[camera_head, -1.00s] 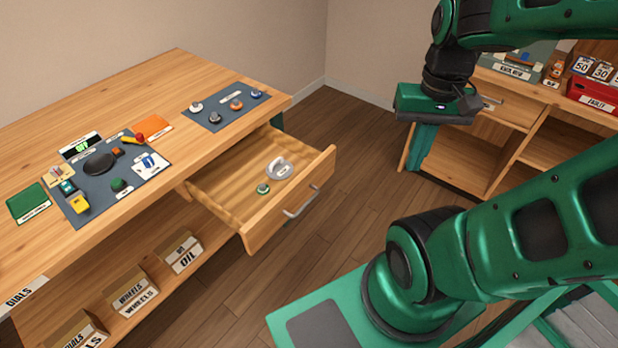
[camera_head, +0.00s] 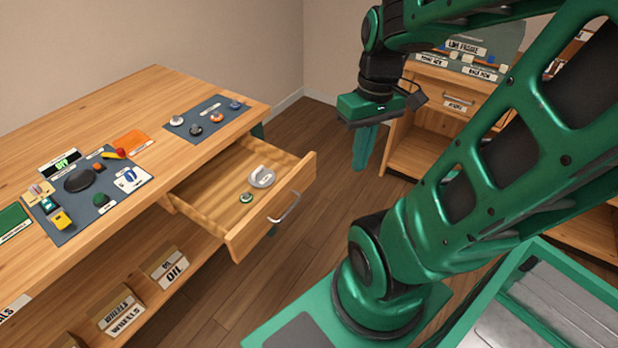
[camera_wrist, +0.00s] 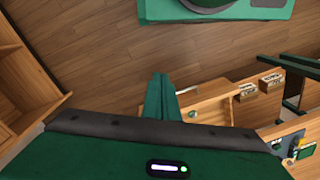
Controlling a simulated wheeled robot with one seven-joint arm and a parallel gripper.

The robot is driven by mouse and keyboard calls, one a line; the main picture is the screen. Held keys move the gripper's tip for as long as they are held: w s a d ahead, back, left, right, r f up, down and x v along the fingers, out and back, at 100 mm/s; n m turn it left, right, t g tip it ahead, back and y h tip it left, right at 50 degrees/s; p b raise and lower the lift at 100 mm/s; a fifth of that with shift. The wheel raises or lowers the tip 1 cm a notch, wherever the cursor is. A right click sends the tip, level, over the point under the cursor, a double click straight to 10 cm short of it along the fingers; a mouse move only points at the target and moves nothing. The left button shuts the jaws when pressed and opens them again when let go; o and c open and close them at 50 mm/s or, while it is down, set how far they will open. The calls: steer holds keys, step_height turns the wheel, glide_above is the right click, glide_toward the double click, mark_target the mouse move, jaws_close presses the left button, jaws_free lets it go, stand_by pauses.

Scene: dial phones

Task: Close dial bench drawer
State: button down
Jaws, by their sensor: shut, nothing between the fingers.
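The dial bench drawer (camera_head: 248,232) stands pulled out from the bench (camera_head: 120,100), its metal handle (camera_head: 285,207) on the front panel. Inside lie a grey round part (camera_head: 262,177) and a small green-topped part (camera_head: 246,197). My gripper (camera_head: 361,166) hangs fingers down, to the right of and beyond the drawer front in the picture, apart from it. Its fingers are together and empty; they also show in the wrist view (camera_wrist: 160,78).
Boxes (camera_head: 170,268) stand on the bench's lower shelf. A dark mat with several dials (camera_head: 205,118) lies on the top above the drawer. Another wooden cabinet (camera_head: 425,150) stands behind my gripper. Floor (camera_head: 320,180) is clear between drawer and cabinet.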

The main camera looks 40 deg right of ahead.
steer(key=w+d+f+n+t+y, duration=0.1)
steer(key=w+d+f+n+y, duration=0.25)
steer(key=w+f+n, duration=0.65)
steer(key=n+t+y, duration=0.2)
steer(key=n+t, duration=0.1)
steer(key=n, duration=0.9)
glide_toward(301, 187)
step_height(301, 187, down, 3)
steer(key=s+a, duration=0.2)
steer(key=s, duration=0.1)
steer(key=shift+w+a+f, duration=0.1)
steer(key=shift+w+a, duration=0.05)
steer(key=shift+w, duration=0.95)
steer(key=shift+w+a+f, duration=0.15)
steer(key=shift+w, duration=0.9)
steer(key=shift+d, duration=0.1)
